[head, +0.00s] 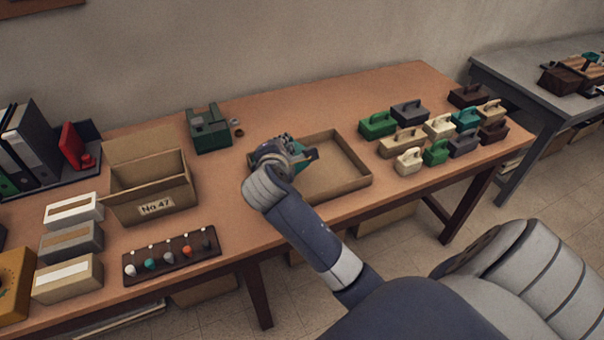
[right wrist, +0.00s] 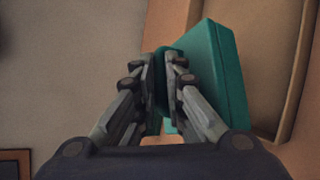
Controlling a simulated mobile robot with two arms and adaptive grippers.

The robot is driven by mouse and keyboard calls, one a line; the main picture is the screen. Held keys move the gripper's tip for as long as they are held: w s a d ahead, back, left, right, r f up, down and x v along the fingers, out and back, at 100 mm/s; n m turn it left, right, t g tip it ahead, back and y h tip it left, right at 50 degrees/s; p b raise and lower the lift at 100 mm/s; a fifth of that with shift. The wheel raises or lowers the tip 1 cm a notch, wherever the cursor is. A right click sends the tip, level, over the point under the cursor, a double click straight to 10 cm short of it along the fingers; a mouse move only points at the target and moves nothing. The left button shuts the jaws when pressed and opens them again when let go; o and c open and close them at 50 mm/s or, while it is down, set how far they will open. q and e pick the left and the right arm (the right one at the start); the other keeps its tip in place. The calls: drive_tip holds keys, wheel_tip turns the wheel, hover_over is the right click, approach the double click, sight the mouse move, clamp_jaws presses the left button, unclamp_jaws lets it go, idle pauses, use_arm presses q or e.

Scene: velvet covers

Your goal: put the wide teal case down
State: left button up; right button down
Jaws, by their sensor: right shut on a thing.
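The wide teal case (head: 301,164) is mostly hidden behind my right gripper (head: 287,151) in the head view, at the left side of the shallow cardboard tray (head: 361,187). In the right wrist view my right gripper (right wrist: 161,68) is shut on the case's handle, and the teal case (right wrist: 218,80) hangs beside the fingers. The tray (right wrist: 296,90) shows just beyond the case at the right. I cannot tell whether the case touches the tray or the table. My left gripper is not in view.
Several small cases (head: 408,142) stand in rows right of the tray. A box marked No 47 (head: 175,200), a green machine (head: 208,132) and a rack of coloured knobs (head: 172,258) are to the left. The tray's visible floor is empty.

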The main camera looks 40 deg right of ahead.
drive_tip(key=w+d+m+g+h+b, duration=0.1)
drive_tip(key=m, duration=0.1)
drive_tip(key=w+d+m+g+h+b, duration=0.1)
drive_tip(key=w+d+g, duration=0.1)
drive_tip(key=shift+w+d+f+m+h, duration=0.2)
drive_tip(key=shift+w+f+m+h, duration=0.1)
drive_tip(key=shift+f+m, duration=0.1)
drive_tip(key=shift+w+g, duration=0.2)
drive_tip(key=shift+g, duration=0.2)
drive_tip(key=shift+w+a+r+m+h, duration=0.1)
drive_tip(key=shift+a+m+h, duration=0.05)
drive_tip(key=shift+m+h, duration=0.2)
drive_tip(key=shift+f+g, duration=0.3)
wheel_tip(320, 180, down, 5)
drive_tip(key=shift+f, duration=0.1)
wheel_tip(320, 180, down, 4)
drive_tip(key=shift+r, duration=0.1)
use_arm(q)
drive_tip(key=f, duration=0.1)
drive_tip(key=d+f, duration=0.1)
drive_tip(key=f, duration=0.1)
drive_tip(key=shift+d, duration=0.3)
use_arm(e)
drive_tip(key=c, duration=1.7)
unclamp_jaws()
drive_tip(key=shift+f, duration=0.25)
